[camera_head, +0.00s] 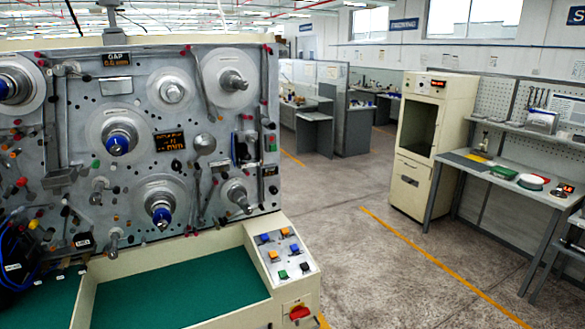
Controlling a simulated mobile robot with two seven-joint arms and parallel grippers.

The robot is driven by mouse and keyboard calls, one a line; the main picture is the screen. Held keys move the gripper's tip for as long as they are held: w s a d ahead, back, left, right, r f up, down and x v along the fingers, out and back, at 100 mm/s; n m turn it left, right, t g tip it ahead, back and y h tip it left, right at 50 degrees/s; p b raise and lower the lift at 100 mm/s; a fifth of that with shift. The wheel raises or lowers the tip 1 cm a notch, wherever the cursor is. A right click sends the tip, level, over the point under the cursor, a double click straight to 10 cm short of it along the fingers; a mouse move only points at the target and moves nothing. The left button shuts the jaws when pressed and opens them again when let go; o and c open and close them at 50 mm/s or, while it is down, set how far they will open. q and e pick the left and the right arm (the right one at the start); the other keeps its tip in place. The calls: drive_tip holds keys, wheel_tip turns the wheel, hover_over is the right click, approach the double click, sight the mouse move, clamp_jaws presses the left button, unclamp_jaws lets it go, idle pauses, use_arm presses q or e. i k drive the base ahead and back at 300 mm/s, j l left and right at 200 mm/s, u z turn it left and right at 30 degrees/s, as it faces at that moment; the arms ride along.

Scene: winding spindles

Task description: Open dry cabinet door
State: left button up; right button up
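A tall beige cabinet (455,120), which looks like the dry cabinet, stands upright on the floor right of centre. A small display with red digits is on its top front. Its upper front (417,127) is a dark framed panel or opening; I cannot tell whether glass covers it. Its lower front panel (409,188) looks shut and has a small dark fitting. Neither of my grippers is in view.
A winding machine (140,90) with several spindles fills the left, with a green-floored tray (180,295) and button panel (285,255) in front. A workbench (505,185) adjoins the cabinet's right. Open grey floor (350,260) with a yellow line lies between.

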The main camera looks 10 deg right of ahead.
sight(430, 162)
drive_tip(key=i+l+z, duration=0.2)
drive_tip(key=l+z, duration=0.3)
drive_tip(key=l, duration=0.15)
drive_tip(key=i+l+z, duration=0.35)
drive_tip(key=l+z, duration=0.15)
drive_tip(key=i+l+z, duration=0.95)
drive_tip(key=i+z, duration=0.45)
drive_tip(key=i, duration=1.65)
drive_tip(key=i+u, duration=0.1)
drive_tip(key=i, duration=0.5)
drive_tip(key=i+l+u, duration=0.1)
drive_tip(key=i, duration=0.5)
drive_tip(key=i+l+u, duration=0.15)
drive_tip(key=i, duration=0.45)
drive_tip(key=l, duration=0.1)
